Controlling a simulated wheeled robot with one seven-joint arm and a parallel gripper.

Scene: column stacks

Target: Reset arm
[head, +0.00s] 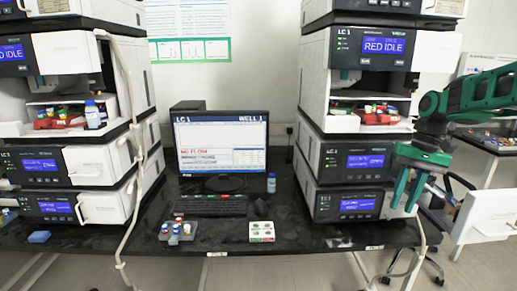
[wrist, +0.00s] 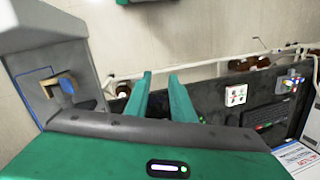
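My gripper (head: 405,192) is at the right of the head view, in front of the right-hand column stack (head: 345,157) and pointing down. Its two green fingers also show in the wrist view (wrist: 160,95), apart with a gap between them. I see nothing held in the gap. My green and black arm reaches in from the right edge of the head view. An open white door (head: 484,215) is beside the gripper on its right. A white block with red and green marks (head: 261,231) lies on the black bench, well left of the gripper.
The left-hand column stack (head: 75,165) stands on the bench too. Between the stacks are a monitor (head: 221,147), a keyboard (head: 211,205), a blue-capped bottle (head: 271,182) and a vial rack (head: 177,233). A chair (head: 455,187) is at the right. The bench front between rack and right stack is mostly clear.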

